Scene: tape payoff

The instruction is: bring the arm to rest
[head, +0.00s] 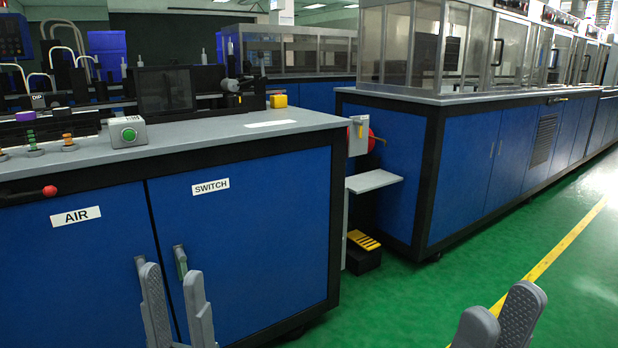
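My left gripper (177,305) is at the bottom of the head view, in front of the blue cabinet doors (250,240). Its two grey fingers stand apart with nothing between them, so it is open. The door handles (181,262) show just above and behind its fingers. My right gripper (499,318) is at the bottom right, over the green floor. Its two grey fingers show a narrow gap and overlap in the view, and nothing is seen between them. Both arms are out of the picture.
A small shelf (373,181) and a yellow-topped pedal (364,240) stand right of the cabinet. A long blue machine (480,165) runs behind. Green floor (430,295) is clear at the right.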

